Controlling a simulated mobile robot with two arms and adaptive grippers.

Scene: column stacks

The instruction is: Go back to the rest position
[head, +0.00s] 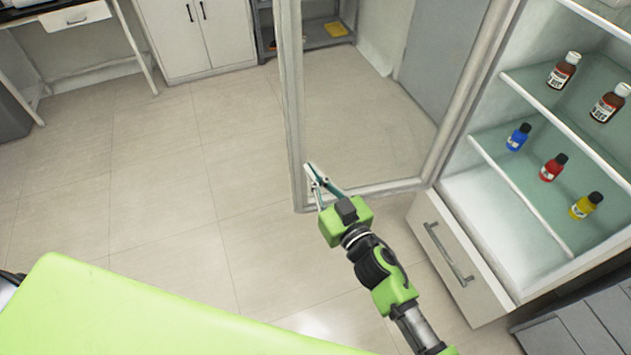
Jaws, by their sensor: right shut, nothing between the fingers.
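My right gripper (318,179) is in the middle of the head view, at the end of my green and black right arm. It is shut and empty. Its fingertips are at the lower left corner of the open glass door (365,110), close to the door frame; I cannot tell if they touch it. My left gripper is not in view.
The open cabinet (436,230) on the right holds brown bottles (563,71) on an upper shelf and blue (518,138), red (553,168) and yellow (585,206) bottles below. A white cupboard (195,35) and desk (75,18) stand behind. The tiled floor (150,170) at left is clear.

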